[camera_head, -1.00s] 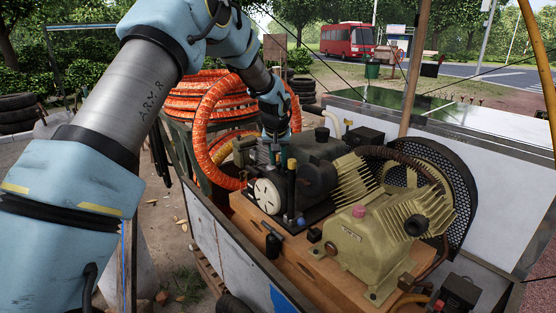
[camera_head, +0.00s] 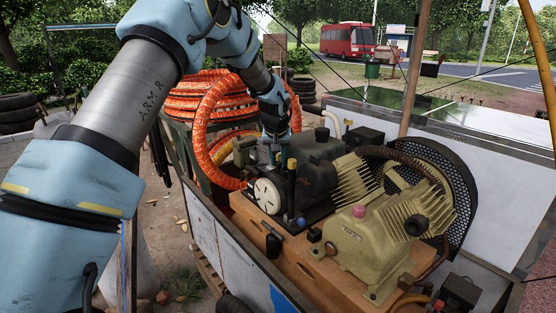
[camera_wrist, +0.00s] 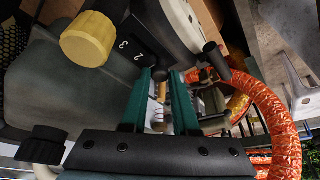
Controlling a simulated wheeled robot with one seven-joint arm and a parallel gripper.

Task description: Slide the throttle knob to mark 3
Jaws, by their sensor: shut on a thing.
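My gripper (camera_wrist: 162,74) reaches down to the machine's scale plate. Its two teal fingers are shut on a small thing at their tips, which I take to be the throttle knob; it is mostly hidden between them. A dark plate with white marks 2 and 3 (camera_wrist: 131,50) lies just left of the fingertips in the wrist view. Mark 2 is nearer the fingers and mark 3 farther left. The exact knob position against the marks cannot be told. In the head view my gripper (camera_head: 276,150) is over the far left end of the compressor, its tips hard to see.
A yellow cap (camera_wrist: 88,40) stands left of the marks, close to the fingers. A white round cover (camera_head: 267,194) is below my gripper. Orange hose (camera_head: 205,130) coils beside it, also close in the wrist view (camera_wrist: 272,118). A beige pump (camera_head: 365,240) stands at right.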

